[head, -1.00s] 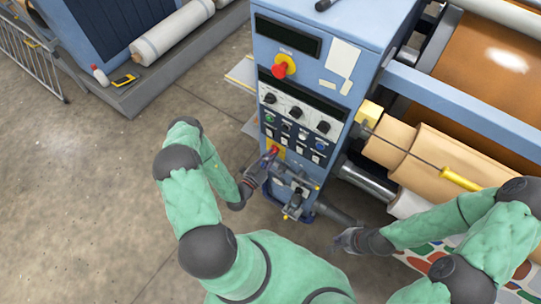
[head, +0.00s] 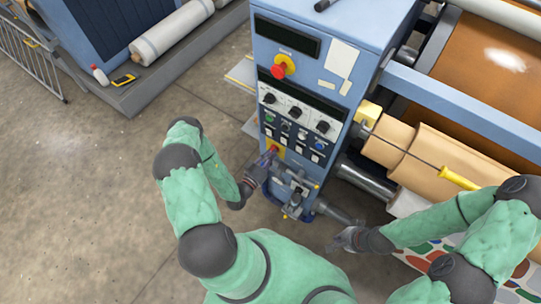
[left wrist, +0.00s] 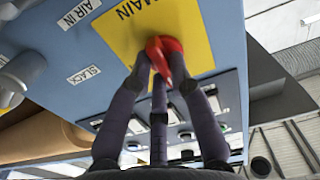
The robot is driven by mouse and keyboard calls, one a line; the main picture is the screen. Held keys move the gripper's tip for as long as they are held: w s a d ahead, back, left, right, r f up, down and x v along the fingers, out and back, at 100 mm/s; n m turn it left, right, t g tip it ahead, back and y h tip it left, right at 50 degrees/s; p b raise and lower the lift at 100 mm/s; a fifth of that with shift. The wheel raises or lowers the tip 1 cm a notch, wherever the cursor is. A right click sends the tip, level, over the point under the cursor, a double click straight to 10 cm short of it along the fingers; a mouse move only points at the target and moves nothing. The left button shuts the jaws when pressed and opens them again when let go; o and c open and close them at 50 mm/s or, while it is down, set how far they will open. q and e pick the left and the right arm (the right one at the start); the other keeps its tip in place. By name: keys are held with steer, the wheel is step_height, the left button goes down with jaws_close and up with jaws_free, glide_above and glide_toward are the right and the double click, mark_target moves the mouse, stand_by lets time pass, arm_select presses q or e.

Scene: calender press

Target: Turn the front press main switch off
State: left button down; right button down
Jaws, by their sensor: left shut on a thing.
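The main switch is a red knob (left wrist: 165,52) on a yellow plate (left wrist: 190,25) marked MAIN in the left wrist view. In the head view the yellow plate and red knob (head: 273,149) sit low on the front of the blue press cabinet (head: 340,70). My left gripper (head: 264,162) is at the switch, and in the left wrist view its dark fingers (left wrist: 160,75) are shut around the red knob. The fingers partly hide the knob. My right gripper (head: 340,239) hangs empty, low and right of the cabinet; its fingers are too small to judge.
A red emergency button (head: 280,69) and several dials (head: 296,111) are higher on the cabinet. Valves and pipes (head: 297,195) are just below and right of the switch. Rollers (head: 420,155) are to the right. Open floor (head: 80,190) lies to the left.

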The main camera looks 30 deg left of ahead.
stand_by(0.3)
arm_select(q)
steer(key=c, duration=1.1)
jaws_free()
steer(key=shift+c, duration=0.2)
steer(key=s+a, duration=0.1)
steer(key=s, duration=1.1)
